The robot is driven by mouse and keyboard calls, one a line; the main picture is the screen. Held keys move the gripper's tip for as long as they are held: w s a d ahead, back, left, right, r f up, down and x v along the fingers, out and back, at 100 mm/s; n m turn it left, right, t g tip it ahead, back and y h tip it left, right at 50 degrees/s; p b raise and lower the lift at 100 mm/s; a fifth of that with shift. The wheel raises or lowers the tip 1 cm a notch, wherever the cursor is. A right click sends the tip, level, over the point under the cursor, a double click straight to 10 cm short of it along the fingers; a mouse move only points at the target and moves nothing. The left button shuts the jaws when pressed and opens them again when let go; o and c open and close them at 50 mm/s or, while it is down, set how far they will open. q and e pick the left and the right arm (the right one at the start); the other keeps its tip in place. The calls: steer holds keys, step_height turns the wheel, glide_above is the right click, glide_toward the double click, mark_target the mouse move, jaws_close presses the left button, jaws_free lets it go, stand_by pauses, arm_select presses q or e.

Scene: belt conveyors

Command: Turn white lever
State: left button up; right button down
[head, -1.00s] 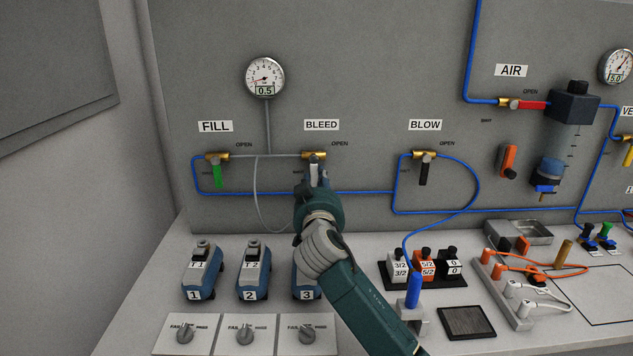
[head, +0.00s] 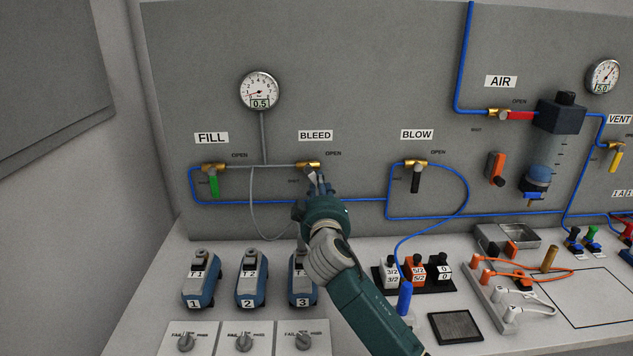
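The BLEED valve (head: 308,166) is a brass fitting on the grey panel, under the BLEED label. Its white lever (head: 311,174) shows only as a small pale piece at the fitting; the rest is hidden behind my gripper. My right gripper (head: 319,182) is at the lever, just below and slightly right of the fitting, with its arm coming in from the lower right. The fingers are seen from behind, so I cannot tell whether they are open or closed on the lever. My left gripper is not in view.
A green lever (head: 214,185) hangs at the FILL valve and a black lever (head: 415,181) at the BLOW valve. Blue tubing (head: 350,200) runs across the panel below. A gauge (head: 260,90) is above. Several blue units and knobs stand on the bench underneath.

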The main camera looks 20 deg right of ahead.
steer(key=shift+s+d+r+n+p, duration=0.2)
steer(key=shift+r+n+p, duration=0.5)
steer(key=shift+n+p, duration=1.1)
steer(key=shift+w+d+r+n+p, duration=0.1)
steer(key=shift+d+r+n+p, duration=0.4)
steer(key=shift+n+p, duration=1.25)
steer(key=shift+s+d+r+n+p, duration=0.15)
steer(key=shift+r+n+p, duration=0.95)
steer(key=shift+n, duration=1.15)
steer(key=shift+a+f, duration=0.1)
steer(key=shift+f, duration=0.15)
steer(key=c, duration=1.4)
jaws_free()
steer(key=shift+c, duration=0.2)
steer(key=v, duration=1.2)
